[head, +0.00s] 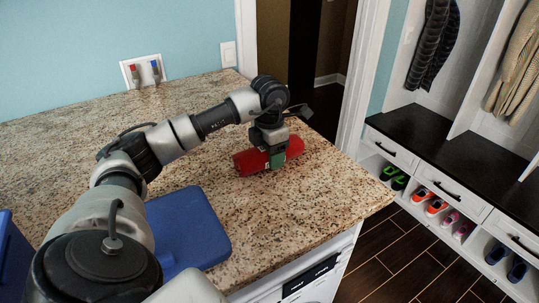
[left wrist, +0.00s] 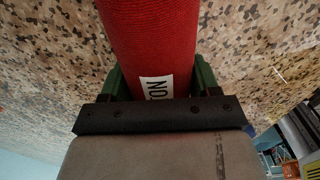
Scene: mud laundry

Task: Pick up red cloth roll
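The red cloth roll (head: 247,163) lies on the speckled granite counter (head: 320,190), near its right end. My left gripper (head: 276,160) reaches down over the middle of the roll. In the left wrist view the red roll (left wrist: 150,35), with a white label, passes between the two green fingers of my left gripper (left wrist: 158,85). One finger is on each side of the roll, close to it. I cannot tell whether they press on it. The roll appears to rest on the counter. My right gripper is not in view.
A blue bin (head: 12,262) stands at the far left. Wall taps (head: 143,72) are at the back. A shoe bench (head: 455,160) stands to the right, across the floor.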

